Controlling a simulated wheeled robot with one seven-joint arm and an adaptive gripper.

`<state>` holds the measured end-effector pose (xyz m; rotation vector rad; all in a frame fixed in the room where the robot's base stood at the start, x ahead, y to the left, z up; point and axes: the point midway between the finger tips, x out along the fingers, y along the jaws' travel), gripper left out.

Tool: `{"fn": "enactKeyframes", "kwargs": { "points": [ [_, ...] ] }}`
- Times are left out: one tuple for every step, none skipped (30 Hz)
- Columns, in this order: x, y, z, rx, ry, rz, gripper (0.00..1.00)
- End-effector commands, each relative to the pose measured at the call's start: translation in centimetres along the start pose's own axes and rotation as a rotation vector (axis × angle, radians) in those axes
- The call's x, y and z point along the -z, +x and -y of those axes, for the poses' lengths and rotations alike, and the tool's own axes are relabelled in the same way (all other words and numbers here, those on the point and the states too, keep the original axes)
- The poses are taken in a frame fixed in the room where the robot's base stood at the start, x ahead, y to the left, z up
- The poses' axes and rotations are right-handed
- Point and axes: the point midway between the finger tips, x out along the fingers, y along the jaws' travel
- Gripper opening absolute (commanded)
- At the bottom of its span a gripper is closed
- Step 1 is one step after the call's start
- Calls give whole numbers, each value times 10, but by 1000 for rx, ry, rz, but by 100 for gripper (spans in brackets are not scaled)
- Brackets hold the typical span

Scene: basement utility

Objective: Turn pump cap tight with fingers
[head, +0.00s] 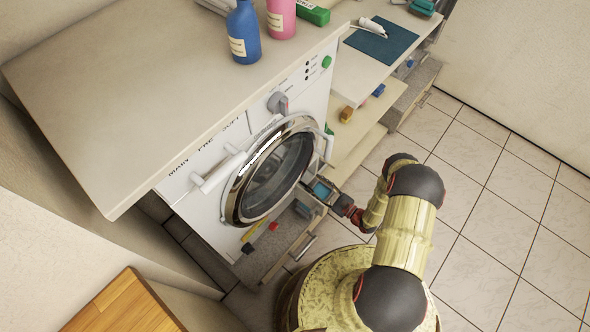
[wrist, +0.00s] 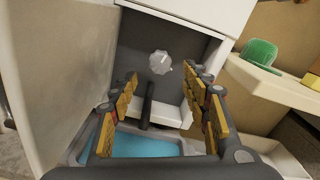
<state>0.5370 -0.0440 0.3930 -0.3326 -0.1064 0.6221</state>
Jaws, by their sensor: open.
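The pump cap (wrist: 160,62) is a small pale grey, faceted knob with a raised grip. It sits in a dark recess at the bottom of the white washing machine (head: 205,205). In the wrist view my gripper (wrist: 162,76) has its yellow-padded fingers spread, one on each side of the cap in the picture. They look short of it, with no contact visible. In the head view my gripper (head: 338,199) is low beside the machine's front, and the cap is hidden. A dark bar (wrist: 148,105), perhaps a hose, stands below the cap.
A tray with blue content (wrist: 140,148) lies below the recess. A pale panel (wrist: 60,70) stands close on the left. A shelf with a green object (wrist: 260,53) is at right. The round door (head: 265,175) is above my gripper. Tiled floor at right is clear.

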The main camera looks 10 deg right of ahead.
Motion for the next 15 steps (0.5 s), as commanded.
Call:
{"fn": "enactKeyframes", "kwargs": {
  "points": [
    [0,2,0,-1,0,0,47],
    [0,4,0,-1,0,1,47],
    [0,7,-1,-3,0,1,47],
    [1,10,-1,-3,0,1,47],
    [1,14,-1,-3,0,1,47],
    [1,20,-1,-4,0,2,47],
    [1,24,-2,-5,0,2,47],
    [1,29,-2,-4,0,2,47],
    [1,35,-2,-5,-1,2,47],
    [1,40,-1,-4,-1,2,47],
    [1,44,-1,-4,-2,2,47],
    [1,50,-2,-4,-2,2,47],
    [1,54,-2,-3,-2,2,47],
    [1,58,-1,-4,-2,2,47],
    [1,63,-1,-3,-1,2,47]
  ]
}}
